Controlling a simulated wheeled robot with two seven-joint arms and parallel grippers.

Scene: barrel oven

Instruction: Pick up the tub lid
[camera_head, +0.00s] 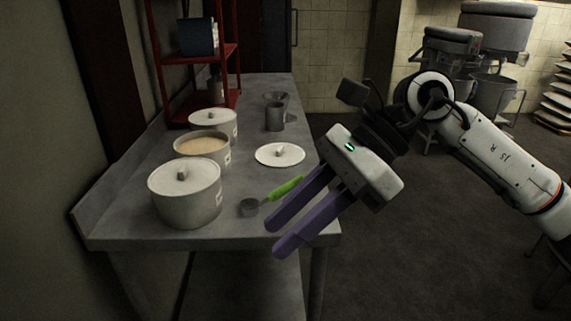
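The tub lid (280,155) is a round, pale disc with a small knob on top. It lies flat on the grey metal table, near its right edge. An uncovered tub (203,160) with beige contents stands to its left. My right gripper (273,238) has two purple fingers, spread apart with nothing between them. It is at the table's right edge, nearer to me than the lid and apart from it. My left gripper is not in view.
A scoop with a green handle (286,188) lies between the gripper and the lid. Lidded tubs stand at the near left (186,205) and farther back (213,119). A dark metal cup (275,117) stands behind the lid. A red shelf (196,60) rises at the back left.

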